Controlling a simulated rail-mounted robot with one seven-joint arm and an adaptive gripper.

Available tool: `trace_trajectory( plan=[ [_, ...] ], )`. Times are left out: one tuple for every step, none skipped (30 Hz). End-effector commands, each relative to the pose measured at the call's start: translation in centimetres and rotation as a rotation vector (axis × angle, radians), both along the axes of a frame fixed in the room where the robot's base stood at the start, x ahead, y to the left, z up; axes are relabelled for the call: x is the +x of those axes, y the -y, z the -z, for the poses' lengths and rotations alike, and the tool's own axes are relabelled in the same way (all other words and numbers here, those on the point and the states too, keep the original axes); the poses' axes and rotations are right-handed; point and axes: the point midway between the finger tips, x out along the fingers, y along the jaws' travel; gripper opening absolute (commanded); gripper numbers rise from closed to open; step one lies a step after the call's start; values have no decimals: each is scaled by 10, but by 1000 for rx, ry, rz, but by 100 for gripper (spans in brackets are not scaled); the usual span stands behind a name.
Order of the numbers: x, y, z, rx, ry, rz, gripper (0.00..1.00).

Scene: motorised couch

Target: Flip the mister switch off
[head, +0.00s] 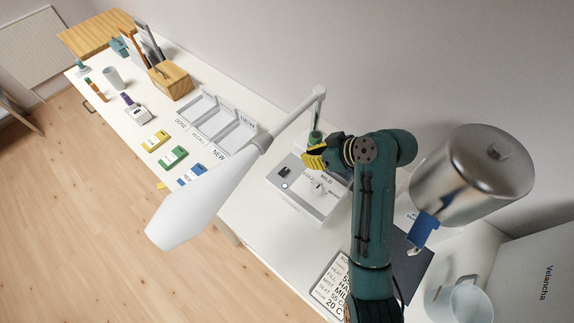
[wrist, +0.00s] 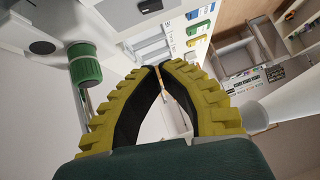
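A white control box (head: 306,205) stands on the table below my arm in the head view. Its top has a dark rocker switch (head: 285,172) on a grey panel at the left and a knob (head: 320,187) with labels including COLD and MILD. I cannot read which way the switch is set. My gripper (head: 314,160), with yellow fingers, is over the far edge of the box, right of and beyond the switch. In the wrist view, the fingertips (wrist: 158,68) meet or nearly meet, with nothing visible held between them.
A white lamp (head: 205,200) hangs in the foreground left of the box. A green-capped cylinder (wrist: 84,66) is left of the fingers in the wrist view. White trays (head: 220,120) and coloured cards (head: 173,157) lie left. A metal canister (head: 472,175) is right of my arm.

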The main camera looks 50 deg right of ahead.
Motion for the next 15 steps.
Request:
trace_trajectory(
  plan=[
    [1,-1,1,1,-1,-1,0],
    [3,-1,3,1,-1,-1,0],
    [5,-1,5,1,-1,-1,0],
    [8,-2,8,1,-1,0,0],
    [11,-3,11,2,-1,-1,0],
    [16,-4,16,2,-2,-2,0],
    [21,-5,21,1,-2,-3,0],
    [25,-6,26,3,-3,-3,0],
    [32,-7,31,1,-2,-3,0],
    [36,-8,37,1,-3,-3,0],
    [41,-9,41,2,-3,-3,0],
    [47,-10,47,2,-2,-2,0],
    [52,-11,52,2,-2,-2,0],
    [56,-12,57,1,-2,-2,0],
    [63,-13,62,1,-1,-1,0]
  ],
)
